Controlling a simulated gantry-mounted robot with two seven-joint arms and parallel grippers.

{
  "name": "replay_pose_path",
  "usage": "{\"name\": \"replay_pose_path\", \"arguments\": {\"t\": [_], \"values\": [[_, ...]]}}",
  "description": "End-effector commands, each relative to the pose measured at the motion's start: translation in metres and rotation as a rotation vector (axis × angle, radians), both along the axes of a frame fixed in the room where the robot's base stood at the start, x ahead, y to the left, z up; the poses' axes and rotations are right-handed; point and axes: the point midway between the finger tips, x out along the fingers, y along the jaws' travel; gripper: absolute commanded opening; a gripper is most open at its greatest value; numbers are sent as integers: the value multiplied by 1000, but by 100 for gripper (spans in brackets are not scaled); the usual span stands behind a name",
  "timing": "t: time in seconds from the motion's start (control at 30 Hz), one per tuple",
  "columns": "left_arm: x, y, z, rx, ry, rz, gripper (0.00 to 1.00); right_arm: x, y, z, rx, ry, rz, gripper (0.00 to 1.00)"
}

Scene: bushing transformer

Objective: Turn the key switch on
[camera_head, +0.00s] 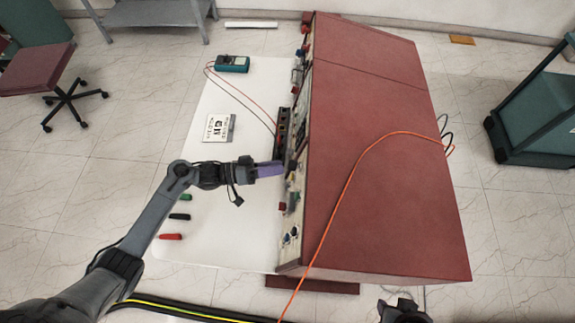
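The large red cabinet (385,165) stands on the white table, its control panel (294,180) facing left and seen at a steep angle. Small knobs, switches and sockets line the panel, too small to pick out the key switch. My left gripper (270,169) has purple fingers and points right, its tips at or very near the middle of the panel. I cannot tell whether it touches or holds anything, as its fingers overlap from this side. Part of what looks like my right gripper (403,310) shows at the bottom edge, away from the panel.
On the white table (235,235) lie a teal multimeter (232,64) with red and black leads, a labelled block (219,128), and green, black and red plugs (171,237). An orange cable (345,190) runs over the cabinet. A chair (40,75) and green cart (530,120) stand apart.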

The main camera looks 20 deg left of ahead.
Motion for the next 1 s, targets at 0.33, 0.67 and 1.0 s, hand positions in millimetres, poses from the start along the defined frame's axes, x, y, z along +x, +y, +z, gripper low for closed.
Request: {"name": "replay_pose_path", "arguments": {"t": [0.33,0.67,1.0], "values": [[19,-34,0,-1,1,0,33,0,0,0,0,0,1,43],[21,-37,-1,0,1,-1,33,0,0,0,0,1,1,43],[21,-37,0,1,0,-1,0,0,1,0,2,2,0,43]]}}
